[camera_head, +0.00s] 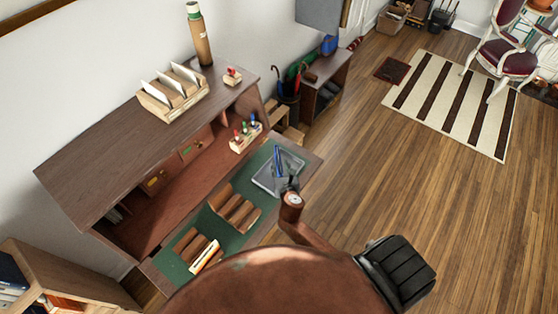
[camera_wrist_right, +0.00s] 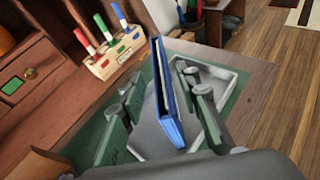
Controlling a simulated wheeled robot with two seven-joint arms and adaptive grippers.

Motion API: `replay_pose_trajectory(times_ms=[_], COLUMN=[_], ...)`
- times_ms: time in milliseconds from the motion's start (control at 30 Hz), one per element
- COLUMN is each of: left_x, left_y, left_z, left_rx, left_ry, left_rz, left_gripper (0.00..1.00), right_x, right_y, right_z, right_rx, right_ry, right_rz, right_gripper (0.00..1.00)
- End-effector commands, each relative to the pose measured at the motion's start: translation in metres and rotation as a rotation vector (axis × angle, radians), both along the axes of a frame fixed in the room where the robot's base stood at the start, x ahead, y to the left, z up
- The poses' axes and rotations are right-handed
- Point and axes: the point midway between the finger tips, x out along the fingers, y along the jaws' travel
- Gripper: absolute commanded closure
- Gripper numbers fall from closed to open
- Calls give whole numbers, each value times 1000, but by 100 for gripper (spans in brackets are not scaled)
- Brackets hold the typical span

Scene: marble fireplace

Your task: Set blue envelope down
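The blue envelope (camera_wrist_right: 166,95) stands on edge, slightly tilted, in the grey tray (camera_wrist_right: 235,78) in the right wrist view. My right gripper (camera_wrist_right: 160,118) is open around it, with one finger on each side and a visible gap to the envelope on both sides. In the head view the envelope (camera_head: 278,160) shows as a narrow blue strip above the tray (camera_head: 264,184), at the right end of the green desk top. The right gripper (camera_head: 288,184) is just in front of it. Whether its lower edge touches the tray floor is unclear.
A wooden marker holder (camera_head: 244,143) stands behind the tray, on the desk. Wooden holders (camera_head: 235,208) and a letter rack (camera_head: 205,256) occupy the green mat (camera_head: 222,237) to the left. A bottle (camera_head: 199,40) stands on the upper shelf. Open floor lies right.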

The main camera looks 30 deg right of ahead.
Motion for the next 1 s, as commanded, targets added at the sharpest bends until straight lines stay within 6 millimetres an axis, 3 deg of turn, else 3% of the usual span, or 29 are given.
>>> replay_pose_trajectory(times_ms=[200, 400, 1000], left_x=[0, 0, -1], left_y=[1, 1, 1], left_z=[5, 6, 6], left_rx=[1, 1, 1], left_ry=[0, 0, 1], left_rz=[0, 0, 0], left_gripper=[100, 100, 100], right_x=[-38, -55, -58], right_y=[15, 22, 23], right_z=[17, 25, 26], right_rx=[1, -1, 1], right_ry=[1, 0, 0], right_rz=[1, 1, 0], right_gripper=[70, 70, 70])
